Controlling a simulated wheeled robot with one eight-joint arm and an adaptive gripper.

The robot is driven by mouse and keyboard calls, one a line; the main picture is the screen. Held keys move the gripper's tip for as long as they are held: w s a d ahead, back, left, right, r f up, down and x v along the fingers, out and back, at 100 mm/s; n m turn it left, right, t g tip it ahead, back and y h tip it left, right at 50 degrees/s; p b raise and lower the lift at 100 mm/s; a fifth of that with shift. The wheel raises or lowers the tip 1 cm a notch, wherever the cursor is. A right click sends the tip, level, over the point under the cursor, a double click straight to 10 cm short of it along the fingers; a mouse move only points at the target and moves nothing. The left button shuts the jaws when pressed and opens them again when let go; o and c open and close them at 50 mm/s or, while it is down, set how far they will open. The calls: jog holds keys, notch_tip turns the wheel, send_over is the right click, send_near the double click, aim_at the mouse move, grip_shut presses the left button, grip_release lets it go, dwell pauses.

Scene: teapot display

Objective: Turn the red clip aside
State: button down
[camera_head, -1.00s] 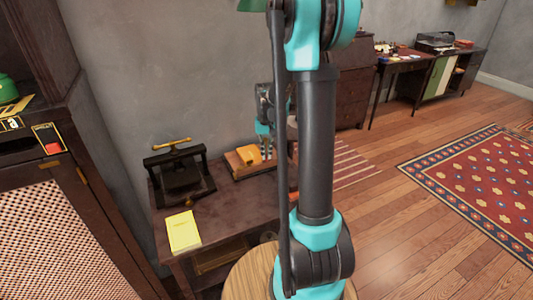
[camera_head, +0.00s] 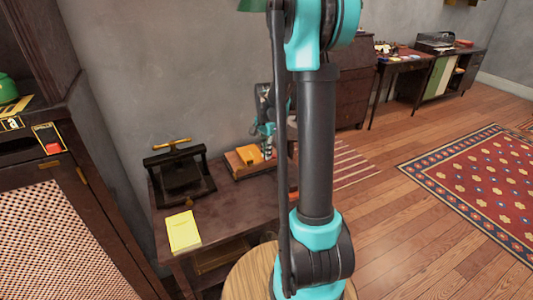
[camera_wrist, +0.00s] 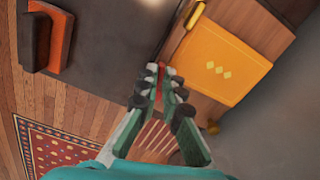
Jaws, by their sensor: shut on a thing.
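The red clip (camera_wrist: 161,69) is a small, narrow red piece in the wrist view, at the edge of a wooden box (camera_wrist: 192,98) with a yellow-orange panel (camera_wrist: 219,64) marked with small diamonds. My gripper (camera_wrist: 158,82) is closed around the clip, which shows between its fingertips; the fingers hide most of it. In the head view my gripper (camera_head: 267,150) is at the right side of the same yellow panel (camera_head: 247,153), and the clip cannot be made out there.
The box lies on a dark wooden table (camera_head: 240,205). A black press with a brass handle (camera_head: 180,178) and a yellow booklet (camera_head: 183,231) are left of it. In the wrist view an orange-and-dark block (camera_wrist: 47,38) lies on the table. The table's front middle is clear.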

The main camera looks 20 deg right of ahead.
jog(key=shift+m, duration=1.6)
jog(key=c, duration=1.7)
grip_release()
notch_tip(320, 180, up, 12)
jog(key=shift+r, duration=0.1)
